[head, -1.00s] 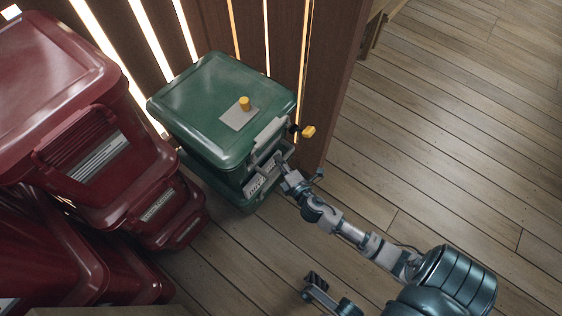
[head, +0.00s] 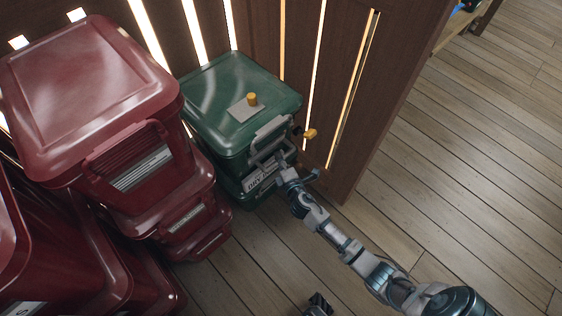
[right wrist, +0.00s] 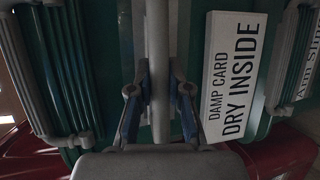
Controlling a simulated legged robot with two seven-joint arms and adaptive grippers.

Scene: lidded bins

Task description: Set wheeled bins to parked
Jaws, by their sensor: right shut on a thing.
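A green lidded bin (head: 235,105) stands upright by the slatted wooden fence, beside stacked red bins. Its lid is shut and bears a yellow knob (head: 252,99). My right gripper (head: 283,163) is at the bin's front, by its grey handle. In the right wrist view its two fingers (right wrist: 159,105) are shut on a grey bar (right wrist: 158,60). A white label (right wrist: 232,75) reading "DAMP CARD DRY INSIDE" is right of the fingers. A dark end piece of mine, probably my left gripper (head: 318,306), is cut off at the bottom edge. The bin's wheels are hidden.
Stacked red bins (head: 95,85) fill the left side, close to the green bin's left side. The slatted fence (head: 340,60) stands behind, ending in a panel edge right of the green bin. Open plank floor (head: 460,180) lies to the right.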

